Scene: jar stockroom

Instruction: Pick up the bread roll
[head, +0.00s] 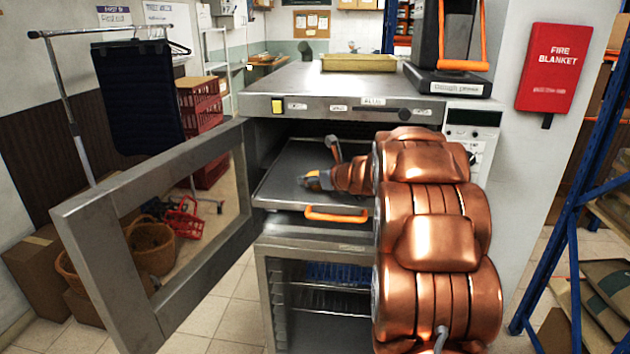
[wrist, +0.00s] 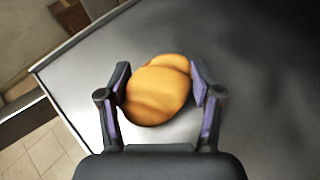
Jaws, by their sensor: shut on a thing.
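The bread roll (wrist: 158,92) is golden brown and rounded, and it shows in the middle of the wrist view. My gripper (wrist: 160,88) has a finger on each side of the roll and is shut on it. Under the roll is a grey metal tray (wrist: 240,60). In the head view my gripper (head: 318,181) is over the tray (head: 285,190), inside the open oven; the roll is mostly hidden there. I cannot tell whether the roll still touches the tray.
The oven (head: 340,82) has its glass door (head: 105,225) swung open to the left. An orange handle (head: 337,214) is at the tray's front. A blue rack (head: 555,200) and a red fire blanket box (head: 553,68) stand to the right. A clothes rail (head: 65,100) is at the left.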

